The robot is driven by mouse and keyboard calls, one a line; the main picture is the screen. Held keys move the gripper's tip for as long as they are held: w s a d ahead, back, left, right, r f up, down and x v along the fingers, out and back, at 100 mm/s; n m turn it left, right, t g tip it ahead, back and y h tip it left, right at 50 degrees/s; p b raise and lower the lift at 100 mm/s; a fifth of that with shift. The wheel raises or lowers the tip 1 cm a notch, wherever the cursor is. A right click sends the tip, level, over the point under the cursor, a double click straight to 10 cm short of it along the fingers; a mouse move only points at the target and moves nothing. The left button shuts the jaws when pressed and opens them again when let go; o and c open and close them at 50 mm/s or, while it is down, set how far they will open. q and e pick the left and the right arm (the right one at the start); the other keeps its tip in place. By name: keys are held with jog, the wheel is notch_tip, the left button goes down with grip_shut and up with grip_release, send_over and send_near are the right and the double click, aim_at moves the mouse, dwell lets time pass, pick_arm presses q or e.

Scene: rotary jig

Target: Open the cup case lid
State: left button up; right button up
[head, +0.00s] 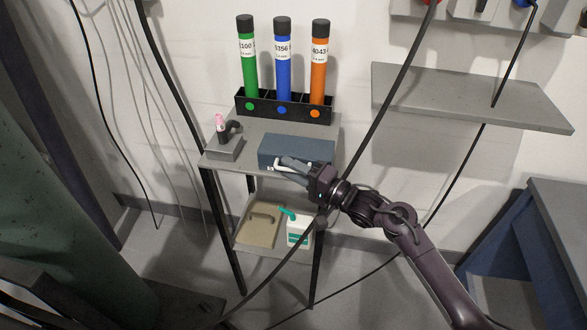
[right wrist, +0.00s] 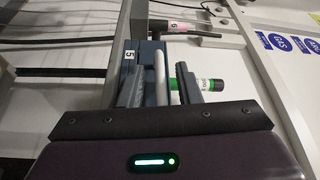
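The cup case, a blue-grey box (head: 290,148), sits on the upper shelf of a small rack, and its lid looks shut. A white bar handle (head: 283,165) runs along its front. My right gripper (head: 296,167) is at the front of the case, covering part of it. In the right wrist view, the fingers of my right gripper (right wrist: 158,88) stand apart on either side of the white handle (right wrist: 160,72), with gaps beside it. The case (right wrist: 127,62) shows there with a label "5". My left gripper is not in view.
Green, blue and orange tubes stand in a black holder (head: 284,107) behind the case. A torch-like tool (head: 224,135) stands to its left. A tan case (head: 258,225) and white jug (head: 299,231) are on the lower shelf. A black cable hangs before the rack.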

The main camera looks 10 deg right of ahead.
grip_shut()
